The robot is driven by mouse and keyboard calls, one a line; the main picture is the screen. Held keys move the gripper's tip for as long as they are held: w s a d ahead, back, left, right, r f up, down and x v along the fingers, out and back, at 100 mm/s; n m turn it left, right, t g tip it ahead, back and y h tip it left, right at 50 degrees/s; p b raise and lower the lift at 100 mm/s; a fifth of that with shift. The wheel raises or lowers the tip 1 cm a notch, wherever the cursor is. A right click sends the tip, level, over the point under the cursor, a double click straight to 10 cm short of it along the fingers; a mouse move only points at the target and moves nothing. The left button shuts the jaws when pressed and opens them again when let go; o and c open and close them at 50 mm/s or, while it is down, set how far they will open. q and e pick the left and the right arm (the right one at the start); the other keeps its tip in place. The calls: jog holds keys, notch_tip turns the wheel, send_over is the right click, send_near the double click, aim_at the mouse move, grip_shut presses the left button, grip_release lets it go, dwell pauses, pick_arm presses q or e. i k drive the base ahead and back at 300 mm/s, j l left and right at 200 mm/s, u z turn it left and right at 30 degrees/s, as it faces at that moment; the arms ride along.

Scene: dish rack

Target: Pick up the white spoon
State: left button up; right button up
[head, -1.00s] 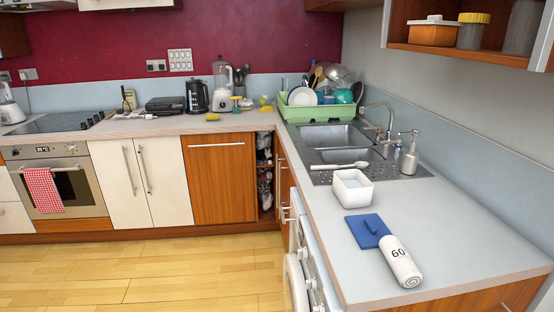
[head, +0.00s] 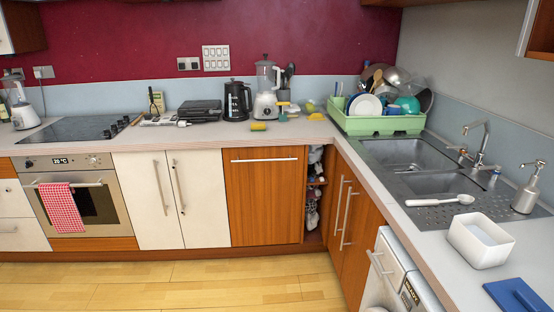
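The white spoon (head: 440,201) lies on the perforated metal drainer at the near side of the sink, in the right part of the head view. Its bowl is toward the right and its handle points left. It lies just behind a white square container (head: 481,240), apart from it. Neither of my grippers is in view.
The sink basins (head: 404,153) are behind the spoon, with a tap (head: 480,143) at their right. A soap dispenser (head: 527,190) stands right of the spoon. A green dish rack (head: 384,123) full of dishes is behind the sink. A blue lidded item (head: 520,294) lies at the lower right. The wooden floor (head: 200,285) is clear.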

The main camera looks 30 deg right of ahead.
aim_at(440, 201)
jog(key=i+z, duration=0.3)
jog(key=i, duration=0.15)
jog(key=i+j+z, duration=0.3)
jog(key=i, duration=0.15)
jog(key=i+z, duration=0.2)
jog(key=z, duration=0.25)
jog(key=i+z, duration=0.15)
jog(key=z, duration=0.25)
jog(key=i+j+z, duration=0.15)
jog(key=z, duration=0.3)
jog(key=i+j+z, duration=0.15)
jog(key=z, duration=0.3)
jog(key=i+j+z, duration=0.1)
jog(key=j+z, duration=0.2)
jog(key=z, duration=0.15)
